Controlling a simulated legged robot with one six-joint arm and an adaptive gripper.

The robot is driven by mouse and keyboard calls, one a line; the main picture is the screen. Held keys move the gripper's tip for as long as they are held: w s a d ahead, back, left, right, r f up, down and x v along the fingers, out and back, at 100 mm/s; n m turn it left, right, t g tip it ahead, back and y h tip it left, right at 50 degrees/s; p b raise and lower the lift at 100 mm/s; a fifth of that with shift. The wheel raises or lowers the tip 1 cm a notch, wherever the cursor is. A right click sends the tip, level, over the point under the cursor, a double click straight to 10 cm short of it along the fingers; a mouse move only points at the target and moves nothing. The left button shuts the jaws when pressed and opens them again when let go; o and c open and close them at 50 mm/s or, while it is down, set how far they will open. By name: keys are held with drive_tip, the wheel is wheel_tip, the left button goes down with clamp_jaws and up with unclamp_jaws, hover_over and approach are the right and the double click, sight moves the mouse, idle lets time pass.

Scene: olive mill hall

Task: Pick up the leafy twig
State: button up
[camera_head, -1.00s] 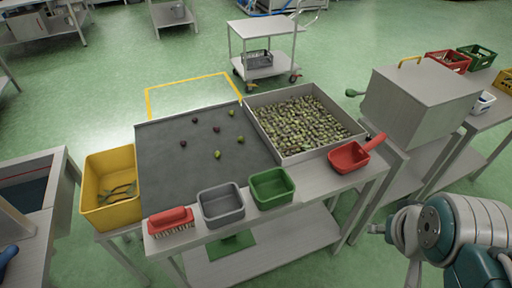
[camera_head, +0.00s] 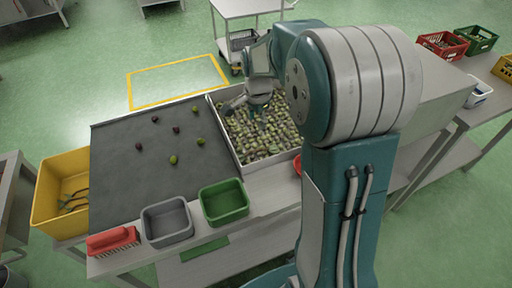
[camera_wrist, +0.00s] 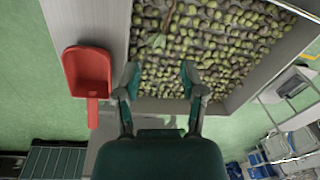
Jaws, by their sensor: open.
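A small leafy twig (camera_wrist: 157,40) seems to lie on the olives in the wrist view, just beyond my fingertips; its outline is hard to make out. My gripper (camera_wrist: 160,78) is open and empty, its two teal fingers spread above the near part of the olive tray (camera_wrist: 255,82). In the head view my gripper (camera_head: 250,106) hangs over the olives in the tray, and my arm hides the tray's right part. I cannot make out the twig in the head view.
A red scoop (camera_wrist: 87,68) lies beside the tray. The yellow bin (camera_head: 45,195) holds dark twigs. A grey tub (camera_head: 166,222), a green tub (camera_head: 224,203) and a red brush (camera_head: 113,240) line the front edge. Several loose olives lie on the grey sorting surface (camera_head: 130,180).

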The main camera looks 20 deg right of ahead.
drive_tip(key=w+d+f+m+g, duration=0.1)
drive_tip(key=w+f+m, duration=0.3)
drive_tip(key=f, duration=0.4)
hover_over(260, 149)
drive_tip(key=f, duration=0.5)
drive_tip(key=shift+d+f, duration=0.2)
drive_tip(key=shift+f, duration=0.05)
drive_tip(key=shift+a+f, duration=0.15)
drive_tip(key=shift+f, duration=0.1)
drive_tip(key=f, duration=0.4)
drive_tip(key=shift+w+a+f, duration=0.1)
drive_tip(key=shift+a+f, duration=0.1)
drive_tip(key=shift+a, duration=0.1)
drive_tip(key=shift+d+f, duration=0.15)
drive_tip(key=shift+f, duration=0.15)
drive_tip(key=shift+d, duration=0.2)
drive_tip(key=shift+a, duration=0.25)
clamp_jaws()
